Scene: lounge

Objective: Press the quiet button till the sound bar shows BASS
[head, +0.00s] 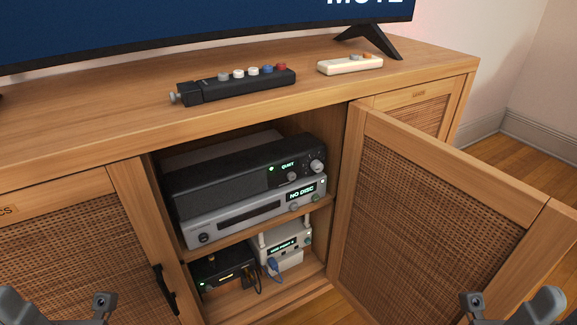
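A black unit (225,182) with a green display reading QUIET (287,166) sits on the upper shelf of the open cabinet; it looks like the sound bar. Two round knobs or buttons (292,176) show at its right end; their labels are too small to read. A black bar (238,88) with grey, white, blue and red buttons lies on the cabinet top. Which control is the quiet button, I cannot tell. My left gripper (60,306) is open and empty at the bottom left. My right gripper (508,306) is open and empty at the bottom right. Both are apart from these devices.
A silver player (250,218) reading NO DISC lies under the black unit. Smaller boxes (222,270) and cables fill the lower shelf. The open woven door (430,220) stands out at right. A cream remote (350,65) lies by the TV (200,25), which shows partly cut-off text.

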